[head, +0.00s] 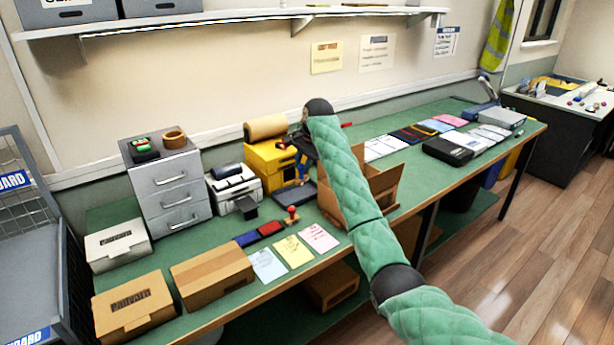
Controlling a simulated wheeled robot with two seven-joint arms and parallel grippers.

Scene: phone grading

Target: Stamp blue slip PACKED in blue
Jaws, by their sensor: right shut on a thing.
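The blue slip (268,265) lies flat at the bench's front edge, left of the yellow slip (293,251) and pink slip (319,238). A blue ink pad (246,239) and a red ink pad (270,228) lie behind the slips. A red-handled stamp (291,214) stands upright beside the red pad. My right gripper (302,152) is raised in front of the yellow machine, back from the slips. It is shut on a small blue thing (302,171), seemingly a blue stamp; my arm and the distance blur its shape. My left gripper is not in view.
Grey drawers (172,190), a label printer (234,186) and the yellow machine (262,160) stand along the back. An open cardboard box (383,186) is partly behind my right arm. Closed cartons (212,275) fill the front left. Bench space around the slips is narrow.

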